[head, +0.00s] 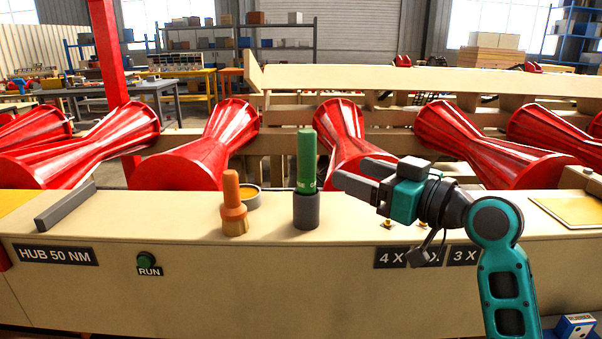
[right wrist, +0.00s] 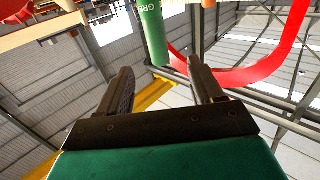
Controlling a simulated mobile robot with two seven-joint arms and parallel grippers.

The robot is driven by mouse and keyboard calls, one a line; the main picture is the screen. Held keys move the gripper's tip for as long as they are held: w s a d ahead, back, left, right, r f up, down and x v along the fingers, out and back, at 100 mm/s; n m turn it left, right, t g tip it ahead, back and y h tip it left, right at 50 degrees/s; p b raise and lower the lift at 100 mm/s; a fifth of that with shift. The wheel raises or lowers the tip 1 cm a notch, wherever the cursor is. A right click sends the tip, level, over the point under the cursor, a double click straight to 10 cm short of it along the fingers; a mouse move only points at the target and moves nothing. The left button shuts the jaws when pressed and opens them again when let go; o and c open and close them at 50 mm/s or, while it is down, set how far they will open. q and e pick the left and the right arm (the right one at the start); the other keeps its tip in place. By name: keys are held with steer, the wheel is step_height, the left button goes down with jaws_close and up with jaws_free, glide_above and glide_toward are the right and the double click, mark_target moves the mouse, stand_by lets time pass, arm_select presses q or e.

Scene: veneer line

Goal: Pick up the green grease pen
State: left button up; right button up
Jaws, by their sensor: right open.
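The green grease pen (head: 306,160) stands upright in a dark grey cylindrical holder (head: 306,211) on the beige ledge. My right gripper (head: 352,174) is just to the right of the pen in the head view, its fingers pointing left toward it. It is open and empty. In the right wrist view the green pen (right wrist: 153,32) shows beyond the fingertips (right wrist: 160,75), roughly between them and apart from them. My left gripper is not in view.
An orange-handled brush (head: 233,205) stands left of the pen, beside a small tin (head: 250,194). A grey bar (head: 65,207) lies farther left. Red rollers (head: 345,148) line the back of the beige ledge (head: 180,215). A RUN button (head: 147,259) is on the front face.

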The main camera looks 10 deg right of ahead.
mark_target(314, 158)
steer(key=x, duration=0.7)
steer(key=shift+s+r+p, duration=0.1)
steer(key=shift+r+p, duration=0.1)
steer(key=shift+p, duration=0.15)
steer(key=shift+d+f+p+x, duration=0.15)
steer(key=shift+f+p+x, duration=0.05)
steer(key=shift+x, duration=1.3)
steer(key=shift+d+f+p+x, duration=0.1)
steer(key=shift+f+p+x, duration=0.05)
steer(key=shift+x, duration=1.35)
jaws_close()
